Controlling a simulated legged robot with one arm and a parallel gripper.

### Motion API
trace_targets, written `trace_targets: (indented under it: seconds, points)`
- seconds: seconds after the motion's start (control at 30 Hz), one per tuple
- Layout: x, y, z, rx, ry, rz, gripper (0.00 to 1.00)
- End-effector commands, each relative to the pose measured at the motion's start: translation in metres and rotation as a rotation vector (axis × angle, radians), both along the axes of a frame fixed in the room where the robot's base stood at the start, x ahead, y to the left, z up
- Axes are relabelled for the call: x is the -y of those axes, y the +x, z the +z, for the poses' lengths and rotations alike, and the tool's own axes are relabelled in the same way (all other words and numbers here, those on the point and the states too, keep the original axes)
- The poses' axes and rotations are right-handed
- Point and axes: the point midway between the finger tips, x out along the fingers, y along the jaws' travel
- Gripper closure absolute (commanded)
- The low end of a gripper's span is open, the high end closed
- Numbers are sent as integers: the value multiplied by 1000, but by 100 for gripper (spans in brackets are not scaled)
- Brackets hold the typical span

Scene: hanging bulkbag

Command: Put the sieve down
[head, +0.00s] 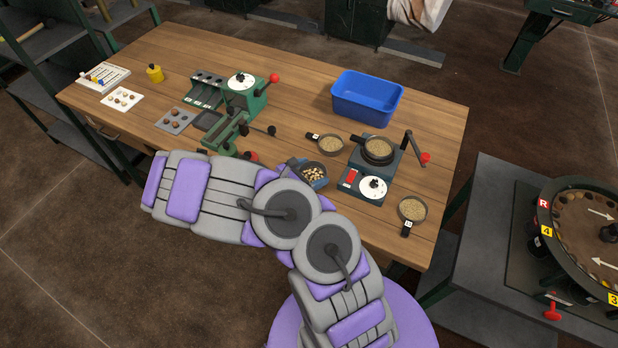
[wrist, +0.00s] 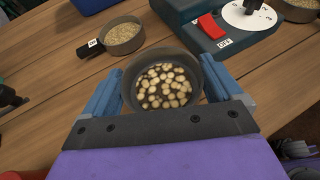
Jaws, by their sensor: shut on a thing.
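In the wrist view my gripper (wrist: 160,80) has its blue fingers on either side of a round dark sieve (wrist: 133,72) and is shut on it. The sieve is about upright and holds many tan, nut-like pieces. No handle of it shows. In the head view my gripper (head: 311,173) and the sieve with the pieces (head: 314,174) are by the front edge of the wooden table (head: 300,60). I cannot tell whether the sieve touches the table.
A pan of grain (head: 330,144) lies behind the sieve. A green machine (head: 362,186) with a red switch, dial and another pan (head: 379,149) stands to the right, with a third pan (head: 412,208) beyond. A blue bin (head: 366,97) is behind; a green press (head: 240,105) is left.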

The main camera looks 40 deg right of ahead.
Motion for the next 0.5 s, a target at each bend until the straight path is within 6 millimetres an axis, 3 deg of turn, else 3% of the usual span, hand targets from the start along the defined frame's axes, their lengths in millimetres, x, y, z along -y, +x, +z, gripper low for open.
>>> trace_targets:
  seconds: [0.2, 0.4, 0.5]
  points:
    - [5, 12, -1, 3, 2, -2, 40]
    - [6, 11, -34, 0, 2, -1, 40]
    - [5, 10, -38, -1, 0, 0, 40]
